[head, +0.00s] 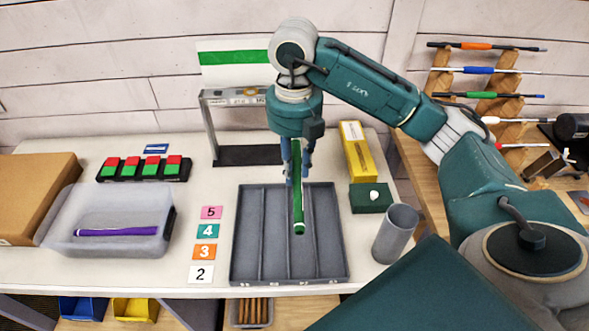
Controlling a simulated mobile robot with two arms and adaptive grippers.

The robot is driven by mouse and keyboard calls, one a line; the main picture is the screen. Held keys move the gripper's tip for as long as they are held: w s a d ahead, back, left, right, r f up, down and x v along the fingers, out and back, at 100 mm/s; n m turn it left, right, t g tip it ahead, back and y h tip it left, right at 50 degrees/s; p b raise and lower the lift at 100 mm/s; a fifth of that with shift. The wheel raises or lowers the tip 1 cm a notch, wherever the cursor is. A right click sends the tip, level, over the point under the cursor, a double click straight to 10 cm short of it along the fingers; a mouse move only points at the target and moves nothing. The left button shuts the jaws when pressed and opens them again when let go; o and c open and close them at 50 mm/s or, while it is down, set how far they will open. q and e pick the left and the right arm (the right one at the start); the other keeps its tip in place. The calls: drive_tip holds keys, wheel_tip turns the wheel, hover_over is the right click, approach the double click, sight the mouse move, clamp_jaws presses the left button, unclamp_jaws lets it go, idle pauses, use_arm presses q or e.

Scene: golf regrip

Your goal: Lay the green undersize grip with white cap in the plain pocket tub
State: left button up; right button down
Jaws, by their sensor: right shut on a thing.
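My right gripper (298,165) is shut on a green grip (298,198) with a white cap at its near end. The grip hangs from the fingers over the grey divided tray (340,255), in front of its middle compartments. I cannot tell whether the grip touches the tray. A clear plastic tub (62,215) stands at the left of the table, with a purple grip (117,232) lying in it. I cannot tell whether this is the plain pocket tub. My left gripper is not in view.
Numbered cards (204,252) lie between tub and tray. A grey cup (395,233), a dark green block (371,198) and a yellow box (356,152) stand right of the tray. A row of red and green blocks (143,168) and a metal frame (213,140) are behind.

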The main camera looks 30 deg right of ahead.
sight(295, 174)
wheel_tip(295, 174, up, 5)
drive_tip(key=p, duration=0.4)
drive_tip(key=shift+f, duration=0.1)
idle(0.3)
